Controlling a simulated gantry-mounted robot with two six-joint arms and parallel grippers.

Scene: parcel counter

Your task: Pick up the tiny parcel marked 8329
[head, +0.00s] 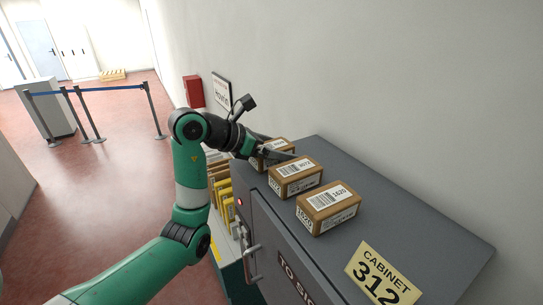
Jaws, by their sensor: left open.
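Three small brown parcels stand in a row on top of the grey cabinet (400,220). The far parcel (285,144) is partly hidden by my left gripper (280,147), and its label is too covered and small to read for sure. The near parcel (328,212) has a label that seems to read 1620. My left gripper is open, with its dark fingers at the far parcel; I cannot tell whether they touch it. My right gripper is not in view.
A yellow sign (383,278) reading CABINET 312 lies at the cabinet's near end. A wall runs along the cabinet's far side. Yellow and white files (220,182) stand beside its left end. The cabinet top right of the parcels is clear.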

